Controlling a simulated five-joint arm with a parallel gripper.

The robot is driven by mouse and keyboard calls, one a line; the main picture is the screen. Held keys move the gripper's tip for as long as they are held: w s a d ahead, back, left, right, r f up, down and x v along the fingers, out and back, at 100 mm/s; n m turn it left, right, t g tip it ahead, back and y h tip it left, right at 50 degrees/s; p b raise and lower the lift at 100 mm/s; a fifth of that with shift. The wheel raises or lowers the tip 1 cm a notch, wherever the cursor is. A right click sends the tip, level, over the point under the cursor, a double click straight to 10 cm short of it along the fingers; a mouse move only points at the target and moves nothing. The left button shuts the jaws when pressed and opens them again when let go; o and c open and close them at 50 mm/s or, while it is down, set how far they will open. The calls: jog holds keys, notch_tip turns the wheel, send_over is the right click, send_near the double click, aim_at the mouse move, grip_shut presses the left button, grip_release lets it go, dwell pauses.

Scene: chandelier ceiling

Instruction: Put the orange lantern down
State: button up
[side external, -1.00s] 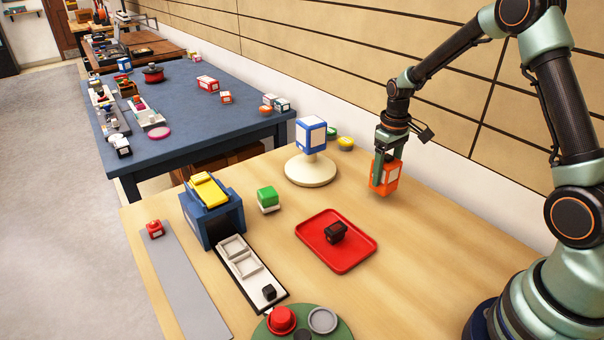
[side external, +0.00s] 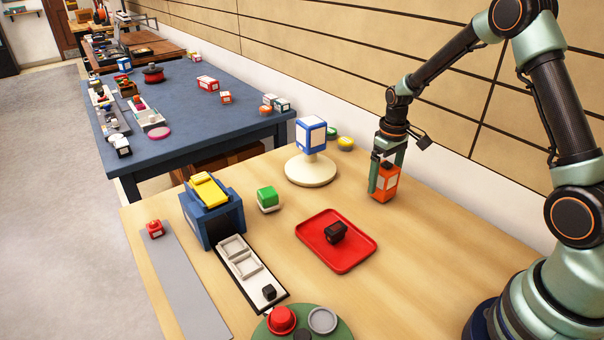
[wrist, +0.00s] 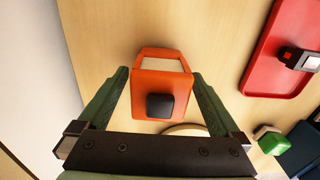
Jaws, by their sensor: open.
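The orange lantern (side external: 385,184) has pale panels and a dark cap. It stands upright on the wooden table near the wall, to the right of the red tray in the side view. In the wrist view the lantern (wrist: 160,82) lies between my fingers, with a visible gap on each side. My gripper (side external: 386,182) is open around the lantern, pointing down; it also shows in the wrist view (wrist: 160,80). The lantern's underside is hidden.
A red tray (side external: 318,259) with a dark block (side external: 337,232) is left of the lantern. A cream stand (side external: 310,174) holds a blue-framed lantern (side external: 311,135). A yellow round item (side external: 346,143) and a green block (side external: 268,199) stand nearby. Table right of the tray is clear.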

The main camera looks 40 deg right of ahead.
notch_tip(320, 180, up, 12)
jog(key=shift+f, duration=0.1)
jog(key=s+a+r+t, duration=0.5)
jog(key=s+a+r, duration=0.4)
jog(key=s+a, duration=0.4)
jog(key=shift+s+a+r+t, duration=0.25)
jog(key=shift+s+t, duration=0.05)
jog(key=shift+s, duration=0.15)
